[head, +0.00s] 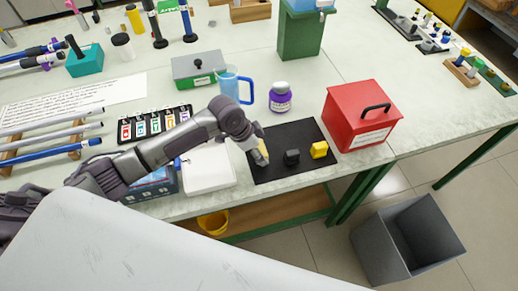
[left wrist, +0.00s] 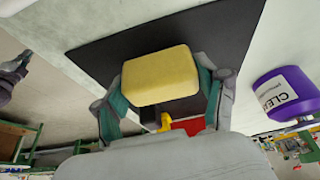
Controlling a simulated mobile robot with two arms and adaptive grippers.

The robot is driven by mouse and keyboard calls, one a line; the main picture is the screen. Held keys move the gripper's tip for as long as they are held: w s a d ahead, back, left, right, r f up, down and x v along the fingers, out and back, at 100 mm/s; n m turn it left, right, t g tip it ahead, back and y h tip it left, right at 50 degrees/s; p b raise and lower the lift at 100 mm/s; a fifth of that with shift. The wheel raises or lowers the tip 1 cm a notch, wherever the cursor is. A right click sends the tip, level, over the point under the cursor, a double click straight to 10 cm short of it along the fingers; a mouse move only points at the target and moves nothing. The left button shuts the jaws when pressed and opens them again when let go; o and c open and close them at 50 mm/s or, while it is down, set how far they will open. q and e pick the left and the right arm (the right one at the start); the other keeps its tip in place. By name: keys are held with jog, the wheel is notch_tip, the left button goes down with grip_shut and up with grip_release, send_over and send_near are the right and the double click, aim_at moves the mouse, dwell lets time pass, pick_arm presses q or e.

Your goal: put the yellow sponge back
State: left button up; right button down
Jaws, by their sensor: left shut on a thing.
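The yellow sponge (left wrist: 160,76) is a rounded block between the two fingers of my left gripper (left wrist: 161,92) in the left wrist view. The fingers are shut on its two sides. In the head view my left gripper (head: 262,153) is low over the left part of the black mat (head: 285,173), and the sponge is mostly hidden by it. I cannot tell whether the sponge touches the mat. A part that looks like my right gripper (left wrist: 14,73) shows at the left edge of the left wrist view, too small to read.
A grey bin (head: 405,245) stands on the floor.

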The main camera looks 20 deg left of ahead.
pick_arm(q)
jog(key=shift+f, duration=0.3)
pick_arm(e)
jog(key=shift+a, duration=0.25)
jog(key=shift+a, duration=0.1)
pick_arm(q)
jog(key=shift+f, duration=0.15)
jog(key=o, duration=1)
pick_arm(e)
jog(key=shift+a, duration=0.1)
pick_arm(q)
jog(key=shift+r, duration=0.25)
jog(key=v, duration=1.2)
jog(key=shift+b, duration=0.4)
pick_arm(e)
jog(key=shift+d+f, duration=0.3)
